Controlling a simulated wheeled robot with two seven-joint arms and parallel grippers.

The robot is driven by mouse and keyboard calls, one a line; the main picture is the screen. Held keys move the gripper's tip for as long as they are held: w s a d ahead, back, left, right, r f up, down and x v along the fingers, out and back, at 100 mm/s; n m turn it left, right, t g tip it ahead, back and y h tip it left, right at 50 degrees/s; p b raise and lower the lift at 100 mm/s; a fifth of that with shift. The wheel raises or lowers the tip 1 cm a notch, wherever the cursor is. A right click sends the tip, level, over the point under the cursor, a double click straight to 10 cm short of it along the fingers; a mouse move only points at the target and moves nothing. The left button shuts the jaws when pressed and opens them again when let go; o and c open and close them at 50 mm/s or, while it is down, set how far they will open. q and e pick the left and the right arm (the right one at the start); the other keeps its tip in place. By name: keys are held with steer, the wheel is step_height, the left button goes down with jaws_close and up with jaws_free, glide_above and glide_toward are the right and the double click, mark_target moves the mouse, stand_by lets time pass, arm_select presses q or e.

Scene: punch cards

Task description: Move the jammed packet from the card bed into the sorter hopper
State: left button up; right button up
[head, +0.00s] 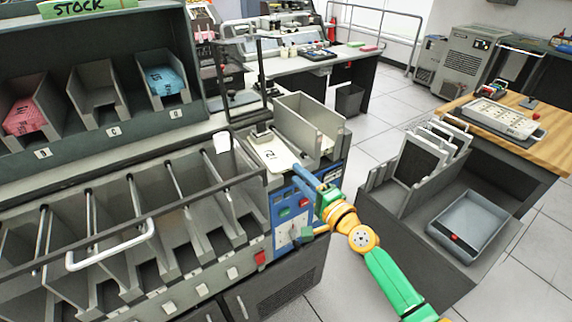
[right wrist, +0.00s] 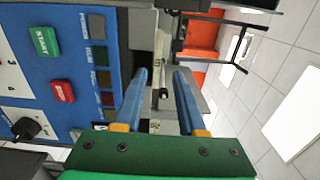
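The cream packet (head: 274,154), with a dark mark on it, lies on the card bed on top of the sorter, beside a small metal block (head: 261,134). The grey sorter hopper (head: 312,112) stands just behind and right of the packet, open at the top. My right gripper (head: 304,174) is at the sorter's front right edge, near the packet and above the blue control panel. In the right wrist view its two blue fingers (right wrist: 160,78) are apart with nothing held between them. The packet cannot be made out there. My left gripper is not in view.
The blue panel (right wrist: 65,60) with green and red buttons is close to my right gripper. Sorter pockets with rods and a white rail (head: 110,247) lie left. A stock rack (head: 100,135) stands behind. A cart with a grey-blue tray (head: 470,225) stands right.

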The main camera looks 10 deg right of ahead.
mark_target(285, 162)
steer(key=b+x, duration=0.1)
steer(key=x, duration=0.1)
steer(key=b+x, duration=0.2)
steer(key=x, duration=0.1)
steer(key=shift+w+a+f, duration=0.1)
steer(key=shift+w+f, duration=0.1)
steer(key=shift+w, duration=0.1)
steer(key=shift+w+a+r, duration=0.2)
steer(key=shift+w+a, duration=0.05)
steer(key=shift+w, duration=0.35)
jaws_close()
stand_by(0.4)
stand_by(0.6)
steer(key=shift+f+n+y+b, duration=0.2)
steer(key=shift+n+y+b, duration=0.1)
steer(key=shift+b, duration=0.85)
steer(key=shift+r+g+y+b, duration=0.1)
steer(key=shift+g+y+b, duration=0.25)
steer(key=shift+b, duration=0.2)
